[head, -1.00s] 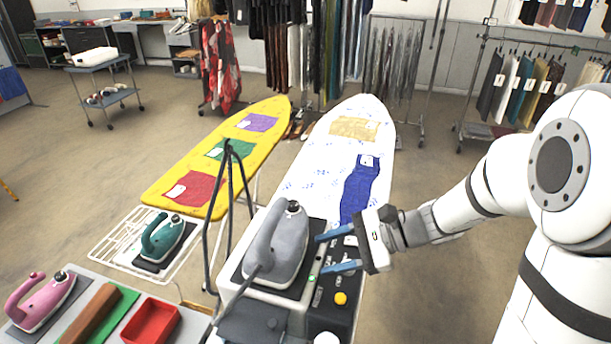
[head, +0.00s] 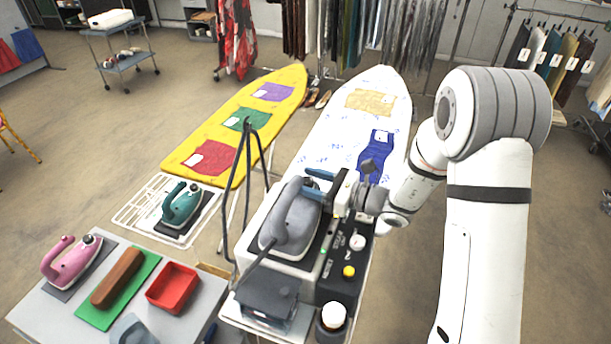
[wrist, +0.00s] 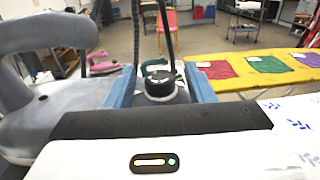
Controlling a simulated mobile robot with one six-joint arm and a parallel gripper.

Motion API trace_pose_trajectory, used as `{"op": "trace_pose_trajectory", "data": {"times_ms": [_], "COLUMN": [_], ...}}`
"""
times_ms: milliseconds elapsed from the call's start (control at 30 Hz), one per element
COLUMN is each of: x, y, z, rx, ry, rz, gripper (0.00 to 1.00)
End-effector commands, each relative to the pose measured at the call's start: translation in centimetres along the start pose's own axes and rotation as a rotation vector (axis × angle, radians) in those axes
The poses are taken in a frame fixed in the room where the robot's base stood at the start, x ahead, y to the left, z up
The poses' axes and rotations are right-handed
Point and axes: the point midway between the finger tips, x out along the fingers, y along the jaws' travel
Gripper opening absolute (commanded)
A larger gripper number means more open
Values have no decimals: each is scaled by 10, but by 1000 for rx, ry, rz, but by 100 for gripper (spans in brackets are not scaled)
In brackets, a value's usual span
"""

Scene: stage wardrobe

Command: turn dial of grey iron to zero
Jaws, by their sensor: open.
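The grey iron (head: 288,228) sits on its steam station (head: 262,262) in the head view, handle towards the left. Its black dial (wrist: 160,86) shows in the wrist view, with a pale mark on its rim. My gripper (head: 315,184) is at the top front of the iron, reaching in from the right. In the wrist view my gripper (wrist: 161,93) is open, with one blue finger on each side of the dial. I cannot tell whether the fingers touch it. The dial is mostly hidden in the head view, and its numbers are too small to read.
A black control panel (head: 338,262) with knobs lies right of the iron. A black cable stand (head: 248,160) rises to its left. White (head: 335,120) and yellow (head: 200,165) ironing boards extend behind. A teal iron (head: 182,203) and a pink iron (head: 72,262) stand left.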

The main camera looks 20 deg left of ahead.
Motion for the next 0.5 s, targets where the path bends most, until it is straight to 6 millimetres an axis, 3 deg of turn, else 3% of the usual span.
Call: {"op": "trace_pose_trajectory", "data": {"times_ms": [367,500], "x": [10,10], "y": [0,0], "z": [0,0], "rx": [-1,-1], "ry": [0,0], "rz": [0,1], "gripper": [48,39]}}
